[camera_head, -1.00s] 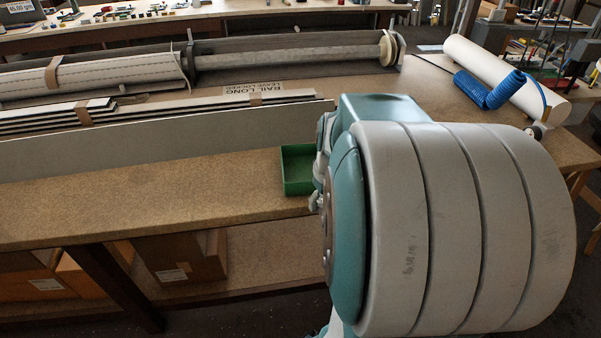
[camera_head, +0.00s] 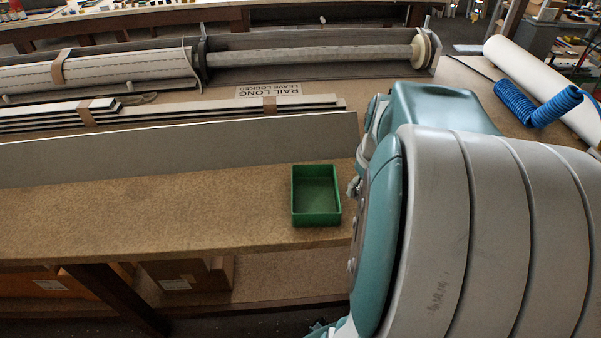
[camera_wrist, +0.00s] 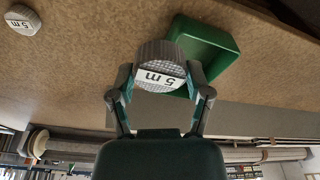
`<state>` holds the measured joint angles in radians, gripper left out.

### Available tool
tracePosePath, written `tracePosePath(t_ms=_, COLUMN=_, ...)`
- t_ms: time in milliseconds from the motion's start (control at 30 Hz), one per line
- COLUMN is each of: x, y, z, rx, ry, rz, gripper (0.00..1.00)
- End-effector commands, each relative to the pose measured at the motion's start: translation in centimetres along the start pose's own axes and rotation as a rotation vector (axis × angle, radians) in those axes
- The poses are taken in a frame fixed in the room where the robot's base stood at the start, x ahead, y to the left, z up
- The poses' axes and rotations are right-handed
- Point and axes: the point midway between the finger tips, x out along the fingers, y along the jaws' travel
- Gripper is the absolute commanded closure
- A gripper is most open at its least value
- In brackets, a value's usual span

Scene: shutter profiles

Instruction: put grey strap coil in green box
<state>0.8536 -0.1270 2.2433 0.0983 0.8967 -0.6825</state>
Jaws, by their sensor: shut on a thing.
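A grey strap coil (camera_wrist: 157,56) with a white "5 m" label is held between the fingers of my gripper (camera_wrist: 160,84) in the wrist view. The gripper is shut on its sides. The green box (camera_head: 316,196) stands open at the front edge of the workbench, left of my arm in the head view, and looks empty there. In the wrist view the green box (camera_wrist: 215,42) is just beyond the held coil, which covers part of it. The coil overlaps the box in that picture; the height between them is unclear. My arm hides the gripper in the head view.
Another coil labelled "5 m" (camera_wrist: 22,20) lies on the bench, apart from the box. A long grey profile (camera_head: 180,148) stands behind the box, with more profiles (camera_head: 60,115) further back. Bare bench (camera_head: 150,215) lies left of the box.

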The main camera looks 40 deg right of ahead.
Motion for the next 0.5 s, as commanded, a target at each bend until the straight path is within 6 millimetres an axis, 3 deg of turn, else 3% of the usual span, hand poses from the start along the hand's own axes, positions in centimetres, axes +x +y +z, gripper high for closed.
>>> tracePosePath(t_ms=400, x=5.2, y=-2.5, z=-7.6, rx=-0.007, ry=-0.003, rz=-0.005, gripper=0.83)
tracePosePath(t_ms=500, x=7.3, y=-2.8, z=-8.6, rx=-0.004, ry=-0.006, rz=-0.007, gripper=0.83)
